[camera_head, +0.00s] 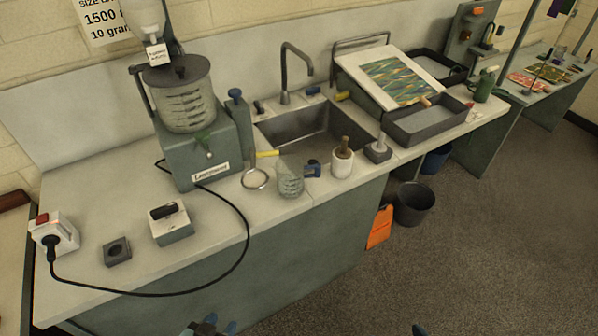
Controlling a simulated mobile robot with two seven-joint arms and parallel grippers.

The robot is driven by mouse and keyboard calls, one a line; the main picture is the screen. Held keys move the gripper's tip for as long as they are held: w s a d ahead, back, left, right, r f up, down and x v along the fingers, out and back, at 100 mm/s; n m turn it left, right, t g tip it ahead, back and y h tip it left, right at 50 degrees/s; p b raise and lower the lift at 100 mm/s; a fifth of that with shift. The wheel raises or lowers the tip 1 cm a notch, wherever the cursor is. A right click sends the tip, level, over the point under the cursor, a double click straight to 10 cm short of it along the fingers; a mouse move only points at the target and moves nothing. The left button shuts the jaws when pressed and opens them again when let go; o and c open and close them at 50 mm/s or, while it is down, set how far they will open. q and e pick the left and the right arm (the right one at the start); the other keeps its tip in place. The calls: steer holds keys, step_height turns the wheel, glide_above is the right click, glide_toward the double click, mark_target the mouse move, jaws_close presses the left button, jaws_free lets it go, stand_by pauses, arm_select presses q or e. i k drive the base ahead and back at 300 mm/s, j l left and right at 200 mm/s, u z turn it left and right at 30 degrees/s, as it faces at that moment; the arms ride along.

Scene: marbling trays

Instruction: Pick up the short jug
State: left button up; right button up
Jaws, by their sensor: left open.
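A short clear jug (290,179) with graduation marks and what looks like a blue handle (312,169) stands upright near the front edge of the counter, in front of the sink. My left gripper (211,327) is at the bottom edge of the view, open and empty, below and well apart from the jug. Only a small blue tip of my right gripper (419,331) shows at the bottom edge. Its jaws are out of sight.
A round strainer (255,179) lies left of the jug, and a white pot (342,163) stands to its right. A green machine (195,150) with a large cylinder stands behind left. A black cable (247,240) loops over the counter's front edge. The sink (315,133) lies behind.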

mark_target(290, 169)
steer(key=i+l+u, duration=0.15)
steer(key=u, duration=0.3)
steer(key=l+u, duration=0.45)
steer(key=i+l+u, duration=0.15)
steer(key=l, duration=0.4)
steer(key=l+u, duration=0.15)
steer(key=l, duration=0.35)
